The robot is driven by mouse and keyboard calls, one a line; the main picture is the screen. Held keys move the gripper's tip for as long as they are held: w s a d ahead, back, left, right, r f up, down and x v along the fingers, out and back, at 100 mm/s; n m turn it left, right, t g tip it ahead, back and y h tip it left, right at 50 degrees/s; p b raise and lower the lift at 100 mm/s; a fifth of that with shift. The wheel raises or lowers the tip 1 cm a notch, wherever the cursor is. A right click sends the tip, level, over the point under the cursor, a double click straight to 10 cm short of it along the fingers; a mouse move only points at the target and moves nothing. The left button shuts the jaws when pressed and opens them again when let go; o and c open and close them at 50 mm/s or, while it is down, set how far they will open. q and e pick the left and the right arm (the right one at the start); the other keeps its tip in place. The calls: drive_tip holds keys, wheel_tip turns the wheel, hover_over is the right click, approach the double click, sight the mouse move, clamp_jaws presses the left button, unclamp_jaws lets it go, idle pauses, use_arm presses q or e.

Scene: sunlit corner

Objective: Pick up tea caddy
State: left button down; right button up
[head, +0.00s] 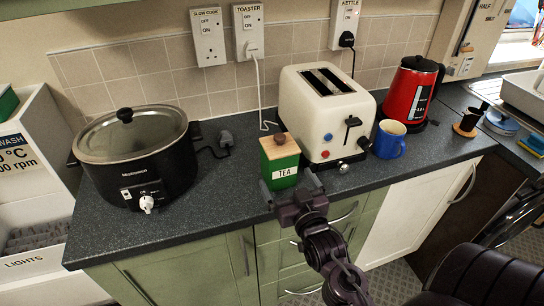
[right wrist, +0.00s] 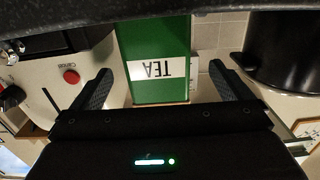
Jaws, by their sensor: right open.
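The tea caddy (head: 283,165) is a green box with a white TEA label and a wooden lid with a round knob. It stands upright on the dark worktop, just left of the toaster. My right gripper (head: 292,187) is open and empty in front of the caddy, near the worktop's front edge. In the right wrist view the picture is upside down, and the caddy (right wrist: 155,50) shows in the gap between the two open fingers (right wrist: 160,86), with space on both sides. Its knob is hidden there. My left gripper is not in view.
A cream toaster (head: 312,105) stands close on the caddy's right, with a blue mug (head: 388,145) and red kettle (head: 408,92) beyond. A black slow cooker (head: 133,160) stands at left. Clear worktop (head: 225,190) lies between cooker and caddy. A cable (head: 259,90) hangs behind.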

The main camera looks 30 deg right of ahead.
sight(284, 170)
drive_tip(key=shift+w+d+r, duration=0.1)
drive_tip(key=shift+w+r, duration=0.1)
drive_tip(key=shift+w, duration=0.1)
drive_tip(key=x, duration=0.1)
drive_tip(key=p+x, duration=0.1)
drive_tip(key=shift+w+d+r, duration=0.15)
drive_tip(key=shift+w+r, duration=0.2)
drive_tip(key=p+x, duration=0.1)
drive_tip(key=x, duration=0.1)
drive_tip(key=shift+w+d+f, duration=0.1)
drive_tip(key=shift+w+d, duration=0.05)
drive_tip(key=shift+w, duration=0.2)
drive_tip(key=shift+w+d+f, duration=0.1)
drive_tip(key=shift+w+d, duration=0.05)
drive_tip(key=shift+w, duration=0.45)
drive_tip(key=c, duration=1.3)
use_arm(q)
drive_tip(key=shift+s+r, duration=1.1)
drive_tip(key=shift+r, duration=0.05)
use_arm(e)
drive_tip(key=shift+c, duration=0.5)
